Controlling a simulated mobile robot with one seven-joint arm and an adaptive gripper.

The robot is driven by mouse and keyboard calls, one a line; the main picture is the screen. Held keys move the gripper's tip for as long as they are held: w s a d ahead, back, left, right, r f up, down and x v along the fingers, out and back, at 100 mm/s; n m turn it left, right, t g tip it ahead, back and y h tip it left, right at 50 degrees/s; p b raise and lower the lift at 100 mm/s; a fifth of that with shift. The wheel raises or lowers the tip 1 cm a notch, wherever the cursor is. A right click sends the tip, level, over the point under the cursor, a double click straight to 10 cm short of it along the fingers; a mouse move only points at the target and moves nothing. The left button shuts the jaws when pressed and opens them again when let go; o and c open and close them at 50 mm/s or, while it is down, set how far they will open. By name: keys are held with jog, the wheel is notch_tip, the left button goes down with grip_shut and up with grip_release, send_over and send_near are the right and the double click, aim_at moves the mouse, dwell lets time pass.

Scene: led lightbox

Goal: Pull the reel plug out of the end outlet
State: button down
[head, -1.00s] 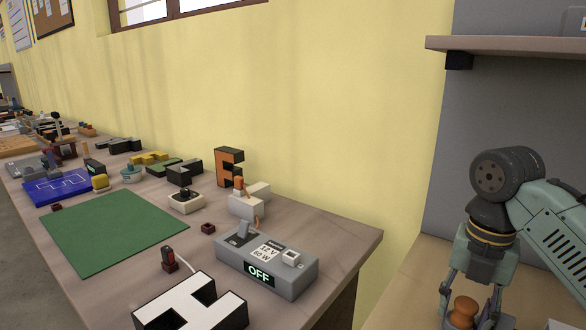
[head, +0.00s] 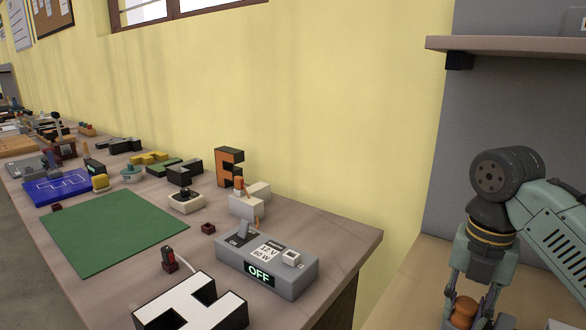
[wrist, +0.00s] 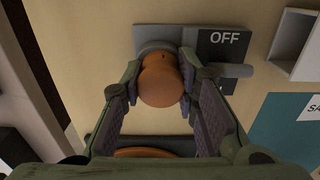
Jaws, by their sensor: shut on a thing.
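The orange-brown reel plug (wrist: 160,78) is in the middle of the wrist view, with its far end against a round grey outlet (wrist: 156,47). I cannot tell how deep it sits. The outlet is on a grey plate beside a dark panel reading OFF. My gripper (wrist: 161,92) is shut on the plug, with one ridged pad at each side. In the head view the plug (head: 464,310) shows between my fingers at the bottom right; the outlet is hidden there.
A grey lever (wrist: 233,70) juts out just right of the plug. A white open box (wrist: 294,45) and a teal panel (wrist: 285,125) lie further right. An orange-brown rounded thing (wrist: 155,152) shows below the plug. A shelf (head: 510,45) overhangs at upper right.

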aim_at(467, 303)
jog(key=shift+r+p, duration=1.4)
jog(key=shift+p, duration=0.3)
notch_tip(467, 303, up, 3)
jog(key=p, duration=0.3)
jog(key=shift+f+p, duration=0.1)
jog(key=shift+p, duration=0.2)
jog(key=shift+r, duration=1.1)
jog(key=s+a, duration=0.6)
jog(key=s, duration=0.6)
jog(key=shift+s, duration=0.3)
jog(key=shift+f, duration=0.1)
